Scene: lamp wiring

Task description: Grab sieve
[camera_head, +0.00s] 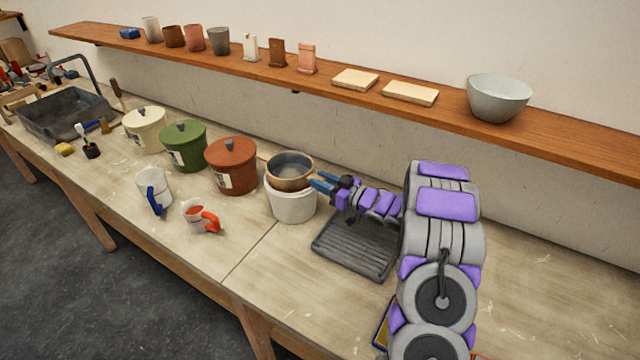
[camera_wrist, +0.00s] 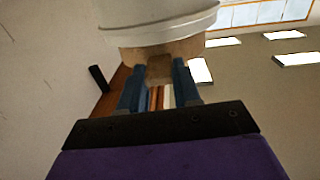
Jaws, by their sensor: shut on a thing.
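The sieve, round with a brown wooden rim (camera_head: 290,183) and a grey inside, sits at the mouth of a white bucket (camera_head: 292,207). My gripper (camera_head: 318,184) reaches in from the right, with its blue fingers at the sieve's right side. In the wrist view, the fingers (camera_wrist: 159,78) are closed around a small brown block on the tan sieve rim (camera_wrist: 190,48). The white bucket (camera_wrist: 160,14) shows beyond it at the top. Whether the sieve is lifted off the bucket or rests on it, I cannot tell.
Red (camera_head: 231,166), green (camera_head: 183,147) and cream (camera_head: 145,130) lidded pots stand left of the bucket. A dark ribbed tray (camera_head: 355,250) lies below my arm. A white jug (camera_head: 153,188) and a measuring cup (camera_head: 200,216) stand in front. A wooden shelf (camera_head: 440,112) runs above.

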